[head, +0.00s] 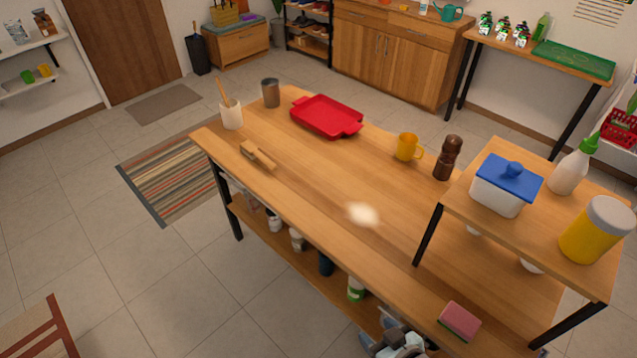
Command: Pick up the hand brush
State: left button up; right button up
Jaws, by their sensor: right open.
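The hand brush (258,155) lies on the wooden table near its left front edge. It has a light wooden handle, and its bristles are hard to make out at this size. My right gripper (392,338) shows at the bottom edge of the head view, by the table's front edge and far from the brush. Its jaws are open and it holds nothing that I can see. My left gripper is not in view.
Around the brush stand a utensil crock (231,115), a red tray (327,116) and a dark canister (270,93). A yellow mug (407,147), brown grinder (448,158) and pink sponge (459,321) are farther right. A raised shelf (462,208) carries containers. The table's middle is mostly clear.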

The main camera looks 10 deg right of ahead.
aim_at(251, 150)
jog(key=i+j+z, duration=0.1)
jog(key=z, duration=0.35)
jog(key=i+j+z, duration=0.1)
jog(key=z, duration=0.35)
jog(key=j+z, duration=0.25)
jog(key=z, duration=0.2)
jog(key=i+j+z, duration=0.2)
jog(key=j, duration=0.35)
jog(key=j+z, duration=0.2)
jog(key=j, duration=0.95)
